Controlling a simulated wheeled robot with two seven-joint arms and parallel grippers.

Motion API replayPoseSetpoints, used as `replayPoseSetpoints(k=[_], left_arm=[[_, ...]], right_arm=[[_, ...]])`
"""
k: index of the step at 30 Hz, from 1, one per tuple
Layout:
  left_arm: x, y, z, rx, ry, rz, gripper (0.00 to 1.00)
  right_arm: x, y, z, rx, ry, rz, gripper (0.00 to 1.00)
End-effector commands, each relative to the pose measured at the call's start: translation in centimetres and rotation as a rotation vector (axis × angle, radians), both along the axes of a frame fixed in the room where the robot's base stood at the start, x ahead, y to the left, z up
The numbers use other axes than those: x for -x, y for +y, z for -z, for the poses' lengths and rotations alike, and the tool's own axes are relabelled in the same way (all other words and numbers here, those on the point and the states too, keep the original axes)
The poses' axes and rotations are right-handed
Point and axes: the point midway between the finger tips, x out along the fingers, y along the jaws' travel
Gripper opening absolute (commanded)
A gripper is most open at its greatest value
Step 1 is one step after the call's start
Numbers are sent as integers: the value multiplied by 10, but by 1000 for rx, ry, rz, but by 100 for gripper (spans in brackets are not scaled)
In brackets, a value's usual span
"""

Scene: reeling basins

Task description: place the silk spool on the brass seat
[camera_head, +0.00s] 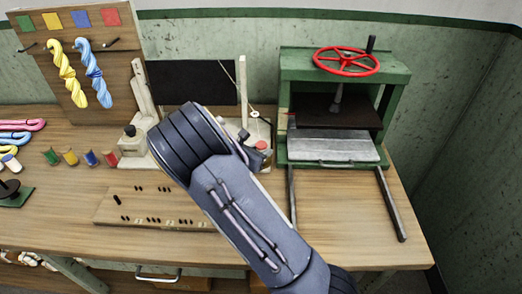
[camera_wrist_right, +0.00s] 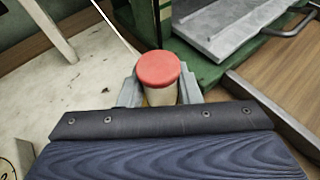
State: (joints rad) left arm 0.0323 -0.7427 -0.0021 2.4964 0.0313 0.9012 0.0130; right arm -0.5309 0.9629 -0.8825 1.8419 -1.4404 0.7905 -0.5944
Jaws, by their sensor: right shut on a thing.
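The silk spool (camera_wrist_right: 158,68) has a red round top and a pale body. It is between the two grey fingers of my right gripper (camera_wrist_right: 160,90), which is shut on it. The spool's red top also shows in the head view (camera_head: 262,145), just beyond my right wrist, near the pale stand left of the green press. The spool looks about upright; its lower end is hidden, so I cannot tell whether it touches anything below. I cannot make out the brass seat clearly in either view. My left gripper is not in view.
The green press (camera_head: 300,62) with a red wheel (camera_head: 346,62) stands close on the right. A thin upright post (camera_head: 243,90) rises behind the spool. A drilled wooden board (camera_head: 125,207) and several small coloured spools (camera_head: 69,156) are on the left of the bench.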

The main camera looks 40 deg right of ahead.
Motion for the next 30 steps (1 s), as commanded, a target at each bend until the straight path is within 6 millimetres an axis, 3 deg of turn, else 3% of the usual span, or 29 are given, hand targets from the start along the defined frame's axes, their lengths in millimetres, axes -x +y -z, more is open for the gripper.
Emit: replayPoseSetpoints(k=[1, 5, 16, 30], left_arm=[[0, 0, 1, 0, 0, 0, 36], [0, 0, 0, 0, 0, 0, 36], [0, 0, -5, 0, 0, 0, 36], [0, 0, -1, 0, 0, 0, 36]], right_arm=[[0, 0, 1, 0, 0, 0, 34], [0, 0, 0, 0, 0, 0, 51], [0, 1, -6, 0, 0, -1, 52], [20, 83, -38, -2, -2, -3, 52]])
